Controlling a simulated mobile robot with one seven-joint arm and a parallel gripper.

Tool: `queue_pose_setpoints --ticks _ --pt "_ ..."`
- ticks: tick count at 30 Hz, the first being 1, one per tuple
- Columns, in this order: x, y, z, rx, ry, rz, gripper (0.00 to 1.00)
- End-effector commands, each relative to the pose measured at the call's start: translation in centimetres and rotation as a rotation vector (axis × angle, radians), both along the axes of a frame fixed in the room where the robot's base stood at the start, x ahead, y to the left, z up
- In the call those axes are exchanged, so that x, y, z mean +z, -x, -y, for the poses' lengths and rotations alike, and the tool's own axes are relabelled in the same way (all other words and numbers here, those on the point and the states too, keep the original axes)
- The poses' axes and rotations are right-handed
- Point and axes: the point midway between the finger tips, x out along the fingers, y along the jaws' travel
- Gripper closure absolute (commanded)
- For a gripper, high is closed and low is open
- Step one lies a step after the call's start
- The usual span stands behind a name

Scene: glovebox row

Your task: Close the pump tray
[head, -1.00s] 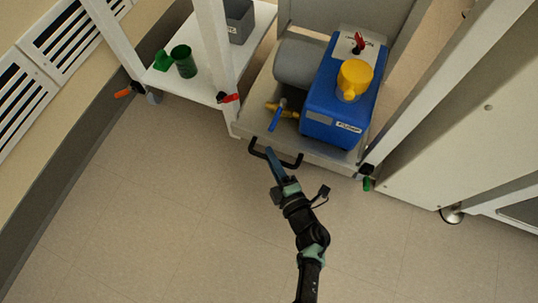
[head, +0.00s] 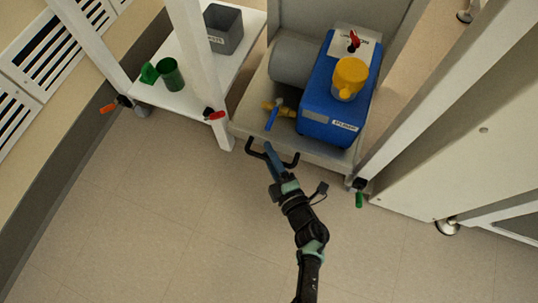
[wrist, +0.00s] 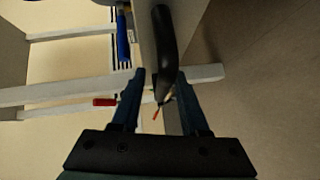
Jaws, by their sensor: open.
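The pump tray (head: 246,122) is a grey shelf with a black bar handle (head: 291,163) on its front edge. It carries a blue pump (head: 322,104) with a yellow cap. The tray front still sticks out a little from the white frame legs. My gripper (head: 268,150) is at the left part of the handle. In the wrist view my gripper (wrist: 161,74) is open, with the black handle (wrist: 166,40) running between its fingertips. I cannot tell whether either finger touches it.
White frame legs with a red lever (head: 214,115) and a green foot lever (head: 359,199) flank the tray. A low white shelf (head: 190,101) at left holds green cups and a grey bin (head: 222,28). The floor in front is clear.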

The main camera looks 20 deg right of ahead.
Motion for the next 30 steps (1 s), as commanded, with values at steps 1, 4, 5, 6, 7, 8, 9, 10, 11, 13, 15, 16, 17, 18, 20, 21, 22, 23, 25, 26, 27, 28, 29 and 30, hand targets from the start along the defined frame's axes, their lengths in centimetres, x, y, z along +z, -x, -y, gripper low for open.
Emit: queue_pose_setpoints --ticks 1,4,5,6,7,8,9,10,11,13,15,16,17,18,20,21,22,23,25,26,27,28,29,30 --pt "-0.1 0.1 -0.1 0.002 0.000 -0.001 0.53" --pt "-0.1 0.1 -0.1 0.003 0.000 -0.002 0.53" --pt "-0.1 0.1 -0.1 0.004 -0.001 -0.002 0.53" --pt "-0.1 0.1 -0.2 0.004 -0.001 -0.002 0.53" --pt "-0.1 0.1 -0.2 0.004 -0.001 -0.002 0.53" --pt "-0.1 0.2 -0.2 0.004 -0.001 -0.002 0.53" --pt "0.0 0.3 -0.2 0.005 -0.002 -0.002 0.53" --pt "0.0 0.4 -0.1 0.005 -0.001 -0.002 0.53" --pt "0.1 0.7 -0.1 0.005 -0.002 -0.003 0.53" --pt "0.3 1.4 0.1 0.003 -0.002 -0.004 0.53" --pt "0.6 2.7 0.2 0.004 -0.001 -0.005 0.53" --pt "0.7 3.2 0.3 0.004 -0.002 -0.006 0.53" --pt "0.8 3.9 0.4 0.002 -0.002 -0.006 0.53" --pt "1.0 4.8 0.6 0.002 -0.002 -0.006 0.53" --pt "1.2 6.2 0.8 0.003 -0.001 -0.006 0.53" --pt "1.3 7.1 1.0 0.002 -0.002 -0.006 0.53" --pt "1.4 7.7 1.1 0.002 -0.002 -0.005 0.53" --pt "1.5 8.4 1.2 0.003 -0.001 -0.006 0.53" --pt "1.6 9.6 1.4 0.002 -0.002 -0.004 0.53" --pt "1.7 10.2 1.5 0.002 -0.002 -0.004 0.53" --pt "1.7 10.7 1.6 0.003 -0.002 -0.004 0.53" --pt "1.8 11.1 1.7 0.003 -0.001 -0.004 0.53" --pt "1.8 11.5 1.8 0.003 -0.001 -0.003 0.53" --pt "1.8 11.9 1.8 0.003 0.000 -0.003 0.53"
